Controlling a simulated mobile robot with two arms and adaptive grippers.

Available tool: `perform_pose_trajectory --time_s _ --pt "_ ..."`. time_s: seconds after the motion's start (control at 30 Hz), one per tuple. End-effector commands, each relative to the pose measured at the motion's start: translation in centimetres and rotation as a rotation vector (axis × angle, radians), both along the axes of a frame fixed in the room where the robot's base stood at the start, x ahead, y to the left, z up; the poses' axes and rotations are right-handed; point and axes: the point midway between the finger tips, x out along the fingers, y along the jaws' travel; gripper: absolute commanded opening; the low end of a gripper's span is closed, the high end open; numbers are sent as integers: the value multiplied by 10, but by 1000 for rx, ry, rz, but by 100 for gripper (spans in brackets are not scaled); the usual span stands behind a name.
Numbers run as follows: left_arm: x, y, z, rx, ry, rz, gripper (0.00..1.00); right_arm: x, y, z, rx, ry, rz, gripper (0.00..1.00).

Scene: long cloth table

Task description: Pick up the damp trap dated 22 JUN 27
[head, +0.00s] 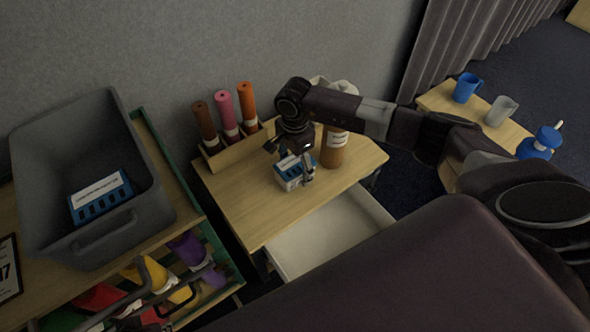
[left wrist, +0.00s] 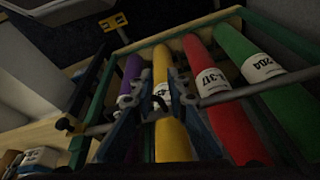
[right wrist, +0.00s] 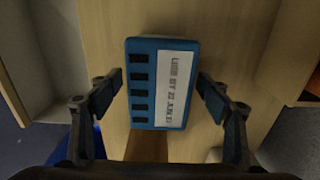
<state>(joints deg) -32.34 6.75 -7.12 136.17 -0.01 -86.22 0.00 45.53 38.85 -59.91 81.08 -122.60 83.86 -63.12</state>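A blue damp trap (head: 290,175) with slots and a white label sits on the small wooden table. In the right wrist view the damp trap (right wrist: 162,84) has a label that seems to read 22 JUN 27, though the last digits are blurred. My right gripper (head: 293,165) is over it; in the right wrist view my right gripper (right wrist: 161,80) is open, one finger on each side, with narrow gaps. Another blue trap (head: 100,197) lies in the grey bin; its label is unreadable. My left gripper (left wrist: 164,78) is over the coloured rolls, its fingers fairly close together.
The grey bin (head: 150,213) stands at the left, above a rack with coloured rolls (left wrist: 210,92). Behind the near trap are a wooden holder (head: 235,150) with three rolls and a brown bottle (head: 334,150). An open white drawer (head: 325,235) juts out below the tabletop.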

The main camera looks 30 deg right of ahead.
Motion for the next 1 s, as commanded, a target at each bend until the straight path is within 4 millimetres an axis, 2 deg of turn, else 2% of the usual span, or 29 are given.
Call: perform_pose_trajectory --time_s 0.07,0.47,0.87,1.0 --pt "0 0 0 0 0 0 14 0 0 0 0 0 0 62" --pt "0 0 0 0 -1 0 14 0 0 0 0 0 0 18" --pt "2 0 0 -1 -7 0 14 1 -1 4 0 -1 -1 18" --pt "4 -2 -18 -1 10 -2 14 1 -2 10 0 -1 -3 18"
